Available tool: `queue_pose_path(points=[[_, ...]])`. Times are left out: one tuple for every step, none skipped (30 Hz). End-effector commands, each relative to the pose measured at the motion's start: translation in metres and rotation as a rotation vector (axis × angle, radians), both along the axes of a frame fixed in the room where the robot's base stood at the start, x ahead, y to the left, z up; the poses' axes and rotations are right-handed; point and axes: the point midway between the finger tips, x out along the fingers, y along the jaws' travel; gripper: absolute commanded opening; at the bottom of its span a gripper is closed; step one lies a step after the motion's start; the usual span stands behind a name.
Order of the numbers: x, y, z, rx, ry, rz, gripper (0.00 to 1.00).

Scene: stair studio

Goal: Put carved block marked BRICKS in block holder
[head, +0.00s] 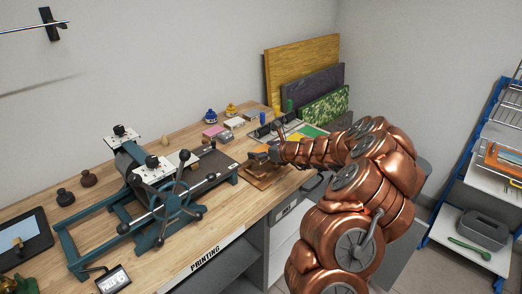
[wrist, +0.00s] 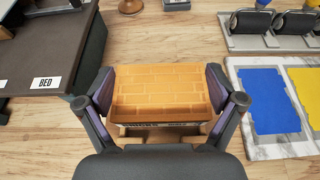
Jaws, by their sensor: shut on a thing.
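The carved block (wrist: 160,88) is orange-tan wood with a brick pattern on its top face. In the wrist view my gripper (wrist: 161,98) is shut on it, one finger at each short side. Dark lettering on its near edge is too small and cut off to read. In the head view my gripper (head: 271,155) is over the worktop, above a low brown wooden piece (head: 262,177) that may be the block holder. Pale wood (wrist: 165,132) shows just below the block's near edge in the wrist view. I cannot tell whether the block touches anything beneath.
The press (head: 170,190) with its dark bed, labelled BED (wrist: 47,83), stands close on the left. To the right are blue (wrist: 262,100) and yellow sheets on a pale slab. Rollers (wrist: 253,22) sit on a tray behind. Bare worktop lies between.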

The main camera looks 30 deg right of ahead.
Motion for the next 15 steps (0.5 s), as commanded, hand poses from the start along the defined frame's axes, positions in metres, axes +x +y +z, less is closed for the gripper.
queue_pose_path(points=[[0.000, 0.000, -0.006, 0.000, 0.000, 0.000, 0.56], [0.000, 0.000, -0.008, 0.000, 0.000, 0.000, 0.56], [0.000, 0.000, -0.011, 0.000, 0.000, 0.000, 0.56], [0.000, 0.000, -0.013, 0.000, 0.000, 0.000, 0.56], [0.000, 0.000, -0.015, 0.000, 0.000, 0.000, 0.56], [0.000, 0.000, -0.017, 0.000, 0.000, 0.000, 0.56], [0.000, 0.000, -0.019, -0.001, 0.000, 0.000, 0.56], [0.000, 0.000, -0.021, -0.001, 0.000, 0.000, 0.56], [0.000, 0.000, -0.024, -0.001, 0.000, 0.000, 0.56], [0.000, 0.000, -0.025, -0.001, 0.000, 0.000, 0.56], [0.000, 0.000, -0.027, -0.001, 0.000, 0.000, 0.56], [0.000, 0.000, -0.028, -0.001, 0.000, 0.000, 0.56], [0.000, 0.000, -0.029, -0.001, -0.001, 0.000, 0.56], [0.000, 0.000, -0.030, -0.001, -0.001, 0.000, 0.56], [0.000, 0.000, -0.031, 0.000, -0.001, 0.001, 0.56]])
